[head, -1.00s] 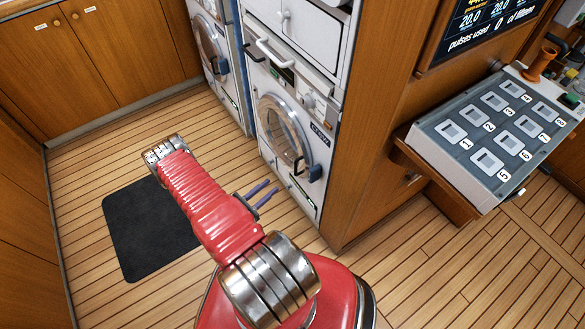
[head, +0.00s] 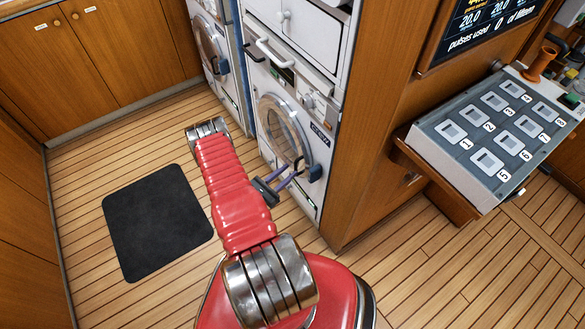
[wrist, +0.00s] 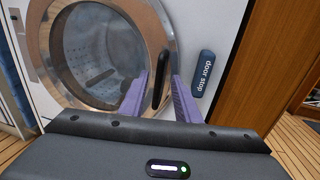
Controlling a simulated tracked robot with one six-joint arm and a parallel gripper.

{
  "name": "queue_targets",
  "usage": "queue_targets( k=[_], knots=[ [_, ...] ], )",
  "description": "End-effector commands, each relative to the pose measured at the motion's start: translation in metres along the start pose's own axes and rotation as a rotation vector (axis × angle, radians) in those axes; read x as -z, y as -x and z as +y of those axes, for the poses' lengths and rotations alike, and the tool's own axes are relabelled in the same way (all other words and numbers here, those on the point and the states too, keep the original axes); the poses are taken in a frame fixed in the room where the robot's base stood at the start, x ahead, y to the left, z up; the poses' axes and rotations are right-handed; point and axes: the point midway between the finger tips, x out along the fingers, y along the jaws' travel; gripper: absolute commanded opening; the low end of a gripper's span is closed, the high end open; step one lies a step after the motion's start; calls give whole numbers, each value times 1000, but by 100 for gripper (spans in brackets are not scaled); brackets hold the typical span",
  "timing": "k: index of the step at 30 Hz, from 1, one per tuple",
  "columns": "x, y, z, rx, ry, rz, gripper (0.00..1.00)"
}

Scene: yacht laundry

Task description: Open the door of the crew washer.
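The crew washer (head: 318,95) is the white front-loader in the middle of the head view, with a blurred label at the right of its door. Its round glass door (head: 280,125) looks shut, and the steel ring (wrist: 150,20) and drum show in the wrist view. A dark upright door handle (wrist: 160,78) is on the door's right side. My gripper (head: 297,168) has two purple fingers. In the wrist view my gripper (wrist: 160,80) is open, with one finger on each side of the handle. I cannot tell whether they touch it.
A blue "door stop" block (wrist: 203,74) sits just right of my right finger. A second white machine (head: 212,50) stands left. A wooden panel (head: 375,130) and a numbered button box (head: 455,180) are at the right. A black mat (head: 155,225) lies on open floor.

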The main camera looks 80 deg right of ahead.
Motion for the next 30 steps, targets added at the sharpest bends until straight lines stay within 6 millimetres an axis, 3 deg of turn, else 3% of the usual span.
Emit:
queue_targets(
  k=[9,20,30],
  knots=[
    [0,-30,0,0,-1,0,29],
    [0,-33,0,-1,0,0,29],
    [0,-33,0,-1,0,0,5]
  ],
)
